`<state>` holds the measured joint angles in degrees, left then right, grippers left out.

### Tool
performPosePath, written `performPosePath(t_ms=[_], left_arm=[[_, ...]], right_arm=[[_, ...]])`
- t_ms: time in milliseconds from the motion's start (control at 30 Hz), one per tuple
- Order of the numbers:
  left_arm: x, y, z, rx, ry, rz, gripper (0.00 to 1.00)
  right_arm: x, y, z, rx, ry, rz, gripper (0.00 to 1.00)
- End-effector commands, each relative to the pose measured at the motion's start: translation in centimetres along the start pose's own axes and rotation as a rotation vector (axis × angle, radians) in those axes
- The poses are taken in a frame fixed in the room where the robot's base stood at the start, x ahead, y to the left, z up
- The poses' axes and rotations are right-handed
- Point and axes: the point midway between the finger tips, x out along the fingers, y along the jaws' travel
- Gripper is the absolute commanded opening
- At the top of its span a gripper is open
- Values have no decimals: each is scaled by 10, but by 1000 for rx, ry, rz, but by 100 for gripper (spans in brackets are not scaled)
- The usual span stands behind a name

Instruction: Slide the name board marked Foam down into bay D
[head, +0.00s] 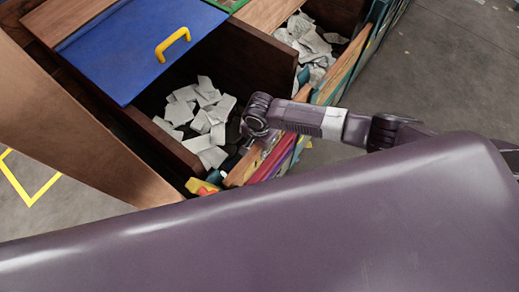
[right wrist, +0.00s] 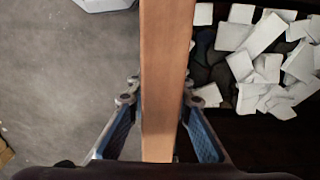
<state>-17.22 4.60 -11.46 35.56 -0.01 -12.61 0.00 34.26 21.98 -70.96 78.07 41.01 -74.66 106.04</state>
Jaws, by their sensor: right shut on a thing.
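My right gripper (head: 250,140) is at the front side of an open bay of white pieces in the head view. In the right wrist view my right gripper (right wrist: 158,102) has one blue-padded finger on each side of a long wooden board (right wrist: 166,60) and is shut on it. The board is seen along its edge, so no lettering shows and I cannot tell if it is marked Foam. In the head view a wooden board edge (head: 243,170) lies just below the gripper, above coloured strips. I cannot read any bay letter. My left gripper is out of view.
White pieces (head: 205,112) fill part of the bay; they also show right of the board in the wrist view (right wrist: 262,65). A blue lid (head: 125,50) with a yellow handle (head: 172,43) lies beside it. Another bay of white pieces (head: 308,40) is behind. Grey floor is free at right.

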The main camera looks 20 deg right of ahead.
Motion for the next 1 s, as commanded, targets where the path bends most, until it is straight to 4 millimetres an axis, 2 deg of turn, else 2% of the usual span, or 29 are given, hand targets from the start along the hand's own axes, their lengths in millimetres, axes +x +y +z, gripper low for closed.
performPosePath(t_ms=[33,467,500,1000], left_arm=[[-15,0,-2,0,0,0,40],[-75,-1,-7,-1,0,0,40],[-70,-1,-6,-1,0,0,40],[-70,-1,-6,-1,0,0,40]], right_arm=[[-16,-1,0,1,0,-2,0],[-69,-1,1,0,-1,-2,0],[-72,-2,0,-1,-1,-4,0],[-168,-2,-1,-1,1,-7,0]])
